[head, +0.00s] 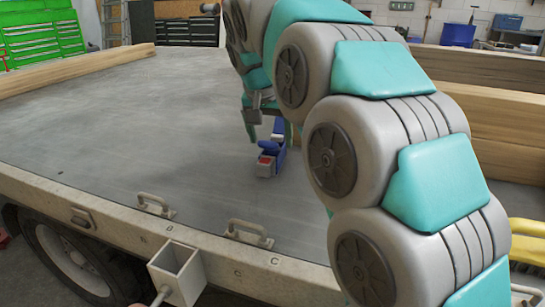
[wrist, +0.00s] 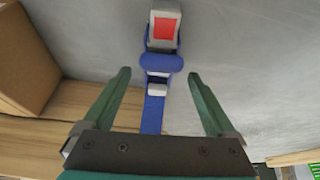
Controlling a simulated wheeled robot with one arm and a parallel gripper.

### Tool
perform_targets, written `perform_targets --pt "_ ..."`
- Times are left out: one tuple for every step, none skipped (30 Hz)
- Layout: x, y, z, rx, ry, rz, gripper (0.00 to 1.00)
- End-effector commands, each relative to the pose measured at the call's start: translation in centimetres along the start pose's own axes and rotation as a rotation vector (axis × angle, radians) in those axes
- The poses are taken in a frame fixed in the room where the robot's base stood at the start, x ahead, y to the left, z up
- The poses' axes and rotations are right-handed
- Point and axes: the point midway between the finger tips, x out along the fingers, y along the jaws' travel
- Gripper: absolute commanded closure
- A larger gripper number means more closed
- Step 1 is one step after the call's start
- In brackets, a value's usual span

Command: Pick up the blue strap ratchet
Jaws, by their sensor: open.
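The blue strap ratchet (head: 275,152) stands on the grey trailer bed, below my gripper in the head view. It has a blue body and a light grey end with a red square on it. In the wrist view the ratchet (wrist: 160,62) runs lengthwise up the middle, its grey and red end farthest away. My gripper (wrist: 160,85) is open, with one green finger on each side of the ratchet's line. The fingers do not appear to touch it. In the head view my gripper (head: 265,115) is partly hidden by its own parts.
The trailer bed (head: 130,120) is wide and clear to the left. Wooden beams (head: 490,105) lie along its right side, and another beam (head: 75,70) lies at the far left. In the wrist view a cardboard-brown box (wrist: 35,55) stands on planks at the left.

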Motion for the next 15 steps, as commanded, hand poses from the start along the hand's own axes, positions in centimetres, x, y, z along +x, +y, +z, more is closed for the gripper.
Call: perform_targets --pt "0.5 0.0 0.1 -0.001 -0.002 0.001 0.09" --pt "0.9 0.0 0.1 -0.001 -0.002 0.001 0.09" --pt "1.4 0.0 0.1 -0.001 -0.003 0.002 0.09" --pt "1.8 0.1 0.1 -0.001 -0.003 0.002 0.09" --pt "2.3 0.1 0.1 -0.001 -0.004 0.002 0.09" --pt "2.9 0.1 0.1 -0.001 -0.003 0.002 0.09" --pt "3.4 0.1 0.0 -0.001 -0.002 0.002 0.09" --pt "3.8 0.1 0.0 -0.001 -0.001 0.002 0.09" --pt "4.2 0.1 0.0 -0.001 -0.002 0.002 0.09" --pt "4.4 0.1 0.1 -0.001 -0.002 0.002 0.09" --pt "4.6 0.1 0.1 0.000 -0.003 0.002 0.09" --pt "4.7 0.1 0.1 0.000 -0.002 0.002 0.09" --pt "4.7 0.1 0.1 0.000 -0.002 0.001 0.09" --pt "4.7 0.1 0.0 0.000 -0.001 0.001 0.09" --pt "4.6 0.1 0.0 0.000 -0.001 0.001 0.09"
